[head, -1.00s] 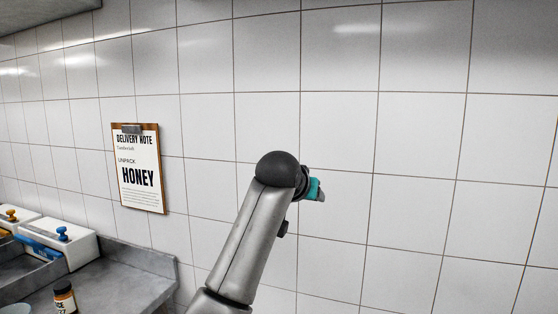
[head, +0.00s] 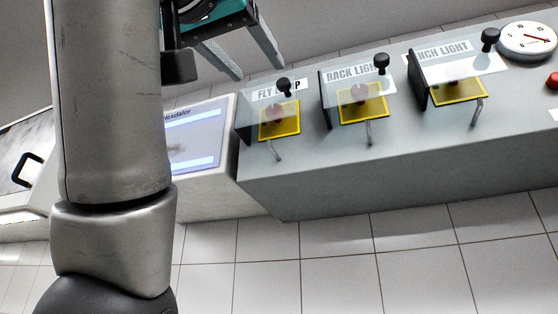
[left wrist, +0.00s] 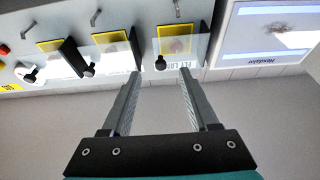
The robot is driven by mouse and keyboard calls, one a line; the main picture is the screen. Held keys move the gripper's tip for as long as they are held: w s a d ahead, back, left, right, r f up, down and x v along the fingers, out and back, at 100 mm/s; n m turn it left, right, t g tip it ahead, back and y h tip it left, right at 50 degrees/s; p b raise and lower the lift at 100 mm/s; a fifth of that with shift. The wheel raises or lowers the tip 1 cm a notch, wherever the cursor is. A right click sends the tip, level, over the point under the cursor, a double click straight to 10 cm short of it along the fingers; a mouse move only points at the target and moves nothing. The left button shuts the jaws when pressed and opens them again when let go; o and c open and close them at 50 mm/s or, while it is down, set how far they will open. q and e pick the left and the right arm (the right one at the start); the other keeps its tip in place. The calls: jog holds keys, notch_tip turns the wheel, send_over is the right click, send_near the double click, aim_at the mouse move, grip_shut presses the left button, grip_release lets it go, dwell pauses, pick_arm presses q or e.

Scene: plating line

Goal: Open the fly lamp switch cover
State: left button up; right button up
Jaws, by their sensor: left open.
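The fly lamp switch cover (head: 268,109) is a clear flap with a black knob (head: 284,85) at its edge, lying over a yellow plate (head: 280,121). Its label is partly hidden by the knob. My left gripper (head: 259,70) is open and empty, with its fingertips beside the knob in the head view. In the left wrist view, the left gripper (left wrist: 161,72) has its two fingertips apart on either side of the cover's knob (left wrist: 160,63). My right gripper is not in view.
A dial (head: 526,41) and red button are at the right end. A screen (head: 195,135) stands left of the console.

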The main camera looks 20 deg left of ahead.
pick_arm(q)
jog(key=s+r, duration=0.2)
jog(key=s, duration=0.1)
jog(key=p, duration=0.7)
send_near(282, 81)
jog(key=x, duration=0.8)
jog(key=shift+w, duration=0.25)
grip_shut()
dwell(0.4)
